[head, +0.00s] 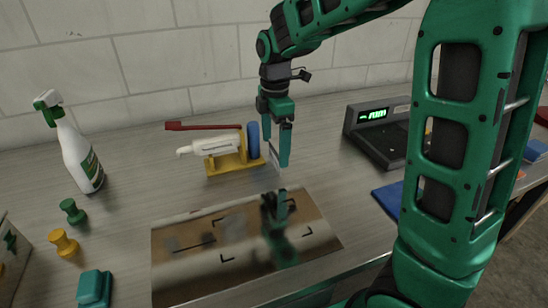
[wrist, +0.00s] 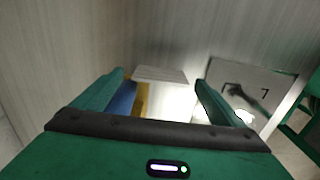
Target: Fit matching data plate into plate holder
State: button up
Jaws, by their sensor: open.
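My gripper (head: 279,158) points down just right of a yellow stand (head: 228,165), above the far edge of a shiny sheet. Its two fingers are apart in the wrist view (wrist: 162,86). A small pale flat piece (wrist: 160,74), possibly a data plate, shows between and beyond the fingertips; I cannot tell whether it touches them. A pale sliver (head: 271,154) also shows beside the fingers in the head view. The yellow stand carries a white tube, a red-handled tool and a blue cylinder (head: 253,139). I cannot clearly identify the plate holder.
The shiny brown sheet (head: 190,268) with black corner marks mirrors my gripper. A spray bottle (head: 78,150), green peg (head: 72,211), yellow peg (head: 63,241) and teal block (head: 94,288) stand left. A scale (head: 378,130) and blue mat (head: 388,197) are right.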

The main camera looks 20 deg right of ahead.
aim_at(275, 157)
jog(key=shift+f, duration=1.15)
jog(key=c, duration=1.3)
jog(key=shift+o, duration=0.2)
